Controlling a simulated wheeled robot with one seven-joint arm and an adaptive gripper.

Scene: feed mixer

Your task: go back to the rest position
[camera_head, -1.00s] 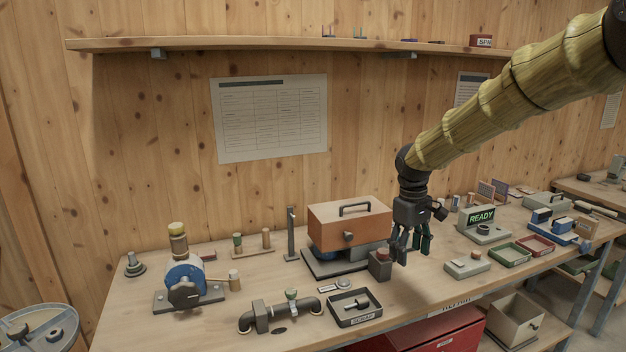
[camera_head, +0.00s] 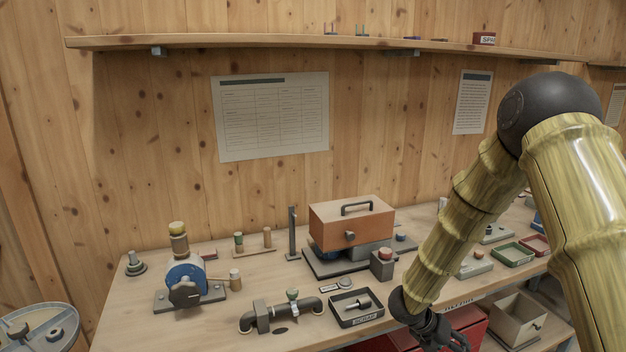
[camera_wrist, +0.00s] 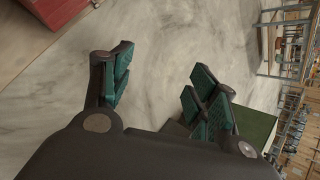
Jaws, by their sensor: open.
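My gripper (camera_head: 445,338) is low at the bottom of the head view, in front of the bench's front edge, and partly cut off by the frame. In the wrist view my gripper (camera_wrist: 160,95) is open, with its green-padded fingers spread wide and nothing between them. Pale streaked floor shows beyond the fingers. My arm bends at a dark elbow on the right and hides part of the bench there.
The wooden bench (camera_head: 215,325) holds an orange-covered machine (camera_head: 350,222), a blue-wheeled device (camera_head: 185,280), a pipe piece (camera_head: 280,314) and a scrap tray (camera_head: 357,308). A red cabinet (camera_head: 470,325) stands under the bench. A shelf (camera_head: 270,42) runs along the wall above.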

